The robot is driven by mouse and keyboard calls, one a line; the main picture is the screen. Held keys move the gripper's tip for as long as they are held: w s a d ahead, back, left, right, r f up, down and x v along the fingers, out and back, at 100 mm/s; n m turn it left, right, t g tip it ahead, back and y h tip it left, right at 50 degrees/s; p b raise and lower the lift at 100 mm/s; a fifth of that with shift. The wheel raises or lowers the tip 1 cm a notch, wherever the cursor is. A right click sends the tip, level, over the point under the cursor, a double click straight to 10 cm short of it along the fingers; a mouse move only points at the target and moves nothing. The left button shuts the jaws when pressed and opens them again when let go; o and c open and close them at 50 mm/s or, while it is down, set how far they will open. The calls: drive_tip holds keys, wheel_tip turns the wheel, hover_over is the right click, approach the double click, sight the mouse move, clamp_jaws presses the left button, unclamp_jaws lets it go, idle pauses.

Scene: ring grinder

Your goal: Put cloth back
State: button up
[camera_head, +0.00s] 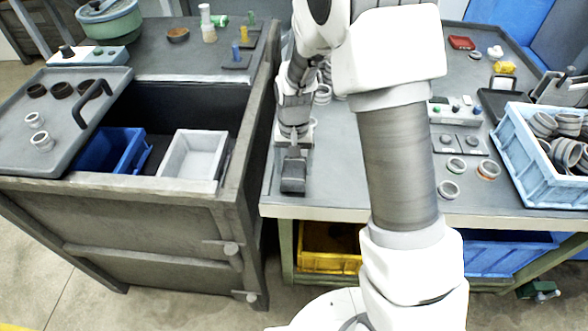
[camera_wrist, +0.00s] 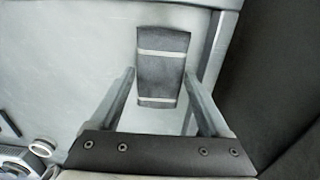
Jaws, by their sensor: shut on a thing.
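The cloth is a dark grey folded pad with two pale stripes. In the wrist view the cloth (camera_wrist: 163,75) lies between the two fingers of my gripper (camera_wrist: 161,78). In the head view the cloth (camera_head: 293,178) is at the front left corner of the right table, below my gripper (camera_head: 293,153). My gripper is shut on the cloth and points down. Whether the cloth touches the table top is hard to tell.
The right table (camera_head: 330,190) has bare room right of the cloth. A light blue crate (camera_head: 518,165) of rings stands at right. My arm hides the table's middle.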

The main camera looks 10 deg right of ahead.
sight(294, 169)
drive_tip(key=shift+f, duration=0.45)
drive_tip(key=shift+f, duration=0.2)
drive_tip(key=o, duration=1.2)
drive_tip(key=shift+c, duration=0.2)
drive_tip(key=shift+r, duration=0.15)
wheel_tip(294, 169, up, 12)
drive_tip(key=p, duration=0.3)
drive_tip(key=s+d+r+n+t, duration=0.1)
drive_tip(key=s+d+r+t, duration=0.3)
drive_tip(key=s+r, duration=0.7)
drive_tip(key=s+d+r, duration=0.2)
drive_tip(key=s+r, duration=0.1)
drive_tip(key=s, duration=0.2)
drive_tip(key=s+d+r+n+t, duration=0.1)
drive_tip(key=s+d+r, duration=0.1)
drive_tip(key=s, duration=0.3)
drive_tip(key=shift+s+r+t, duration=0.15)
drive_tip(key=shift+r+t, duration=0.15)
drive_tip(key=shift+r, duration=0.3)
